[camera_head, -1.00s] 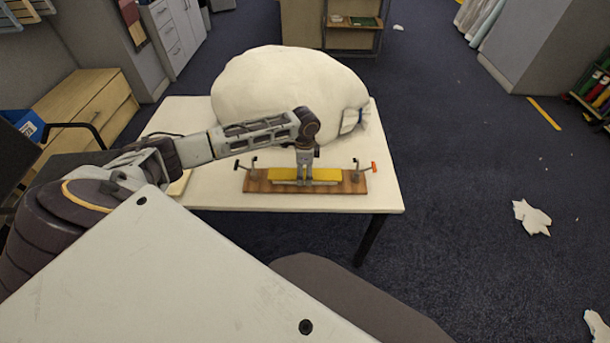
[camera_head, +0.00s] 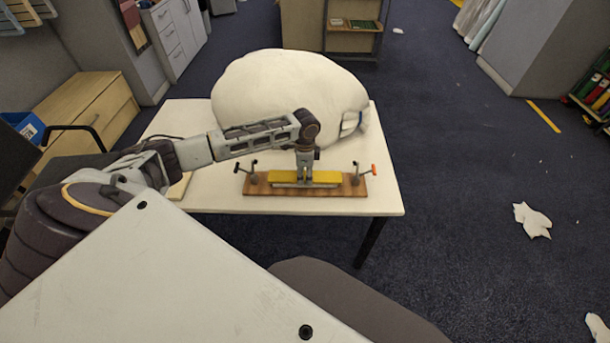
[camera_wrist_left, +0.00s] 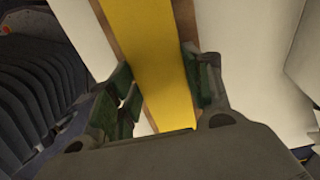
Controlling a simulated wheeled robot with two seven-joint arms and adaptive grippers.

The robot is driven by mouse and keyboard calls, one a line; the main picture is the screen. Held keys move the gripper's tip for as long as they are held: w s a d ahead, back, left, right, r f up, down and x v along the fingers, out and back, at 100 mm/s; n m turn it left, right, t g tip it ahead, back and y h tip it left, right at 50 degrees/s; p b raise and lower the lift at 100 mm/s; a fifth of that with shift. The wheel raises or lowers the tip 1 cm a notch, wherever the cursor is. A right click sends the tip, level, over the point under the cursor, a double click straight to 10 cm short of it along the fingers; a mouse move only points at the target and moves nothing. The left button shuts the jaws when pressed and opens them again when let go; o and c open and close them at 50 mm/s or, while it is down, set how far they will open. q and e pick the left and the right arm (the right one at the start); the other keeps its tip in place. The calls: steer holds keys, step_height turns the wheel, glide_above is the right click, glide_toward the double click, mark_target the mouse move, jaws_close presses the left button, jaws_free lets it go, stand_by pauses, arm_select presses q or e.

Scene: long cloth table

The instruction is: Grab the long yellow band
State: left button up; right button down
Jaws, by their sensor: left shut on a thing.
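The long yellow band (camera_head: 326,176) is a flat strip lying lengthwise along a brown wooden board (camera_head: 358,187) on the white table. My left gripper (camera_head: 304,178) points down at the middle of the band. In the left wrist view the band (camera_wrist_left: 152,55) runs between the green-padded fingers of my left gripper (camera_wrist_left: 165,92), which is shut on it. The band is still low at the board; a clear gap under it cannot be made out. My right gripper is not in view.
Dark metal clamps stand at the board's left (camera_head: 252,172) and right (camera_head: 357,172) ends, the right one with an orange tip. A large white rounded bundle (camera_head: 285,90) fills the table's back. The white tabletop (camera_head: 385,195) is clear right of the board.

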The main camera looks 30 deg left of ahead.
mark_target(305, 176)
arm_select(q)
step_height(305, 176, up, 10)
steer(key=shift+p, duration=0.3)
